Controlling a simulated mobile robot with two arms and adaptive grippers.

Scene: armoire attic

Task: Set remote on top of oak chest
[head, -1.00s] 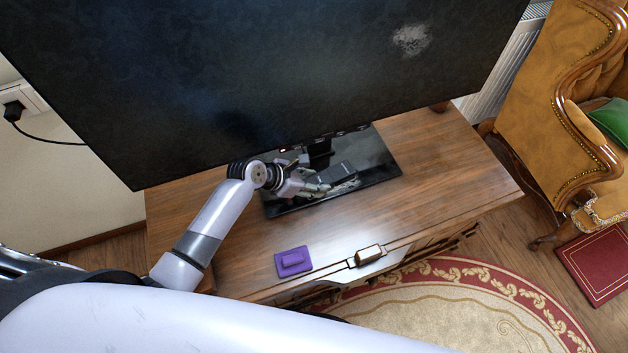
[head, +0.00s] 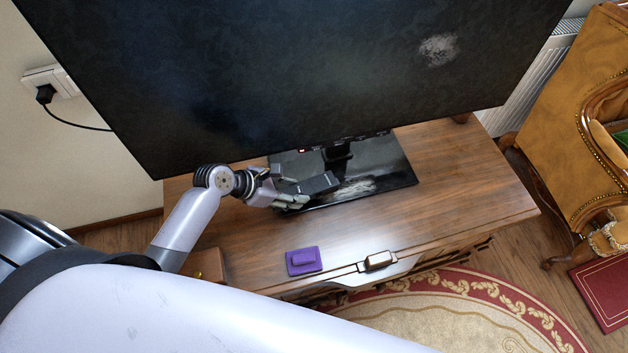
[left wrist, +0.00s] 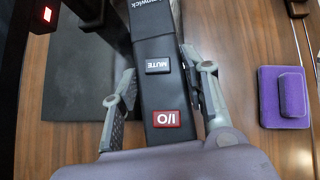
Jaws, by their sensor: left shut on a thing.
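The remote (head: 318,184) is a dark, slim bar. In the left wrist view the remote (left wrist: 158,95) shows a red I/O button and a MUTE button. My left gripper (head: 292,197) is shut on it, with one finger along each side in the left wrist view. The remote is over the left part of the television's black base; I cannot tell its exact height. A brown wooden cabinet (head: 450,185) carries the television. I cannot tell whether this cabinet is the oak chest, and no other piece is clearly one. My right gripper is not in view.
The large television (head: 300,80) stands close behind my left gripper. A purple block (head: 304,261) lies near the cabinet's front edge. A small wooden piece (head: 207,263) is partly hidden by my arm. An ornate armchair (head: 545,130) stands right; the cabinet's right top is clear.

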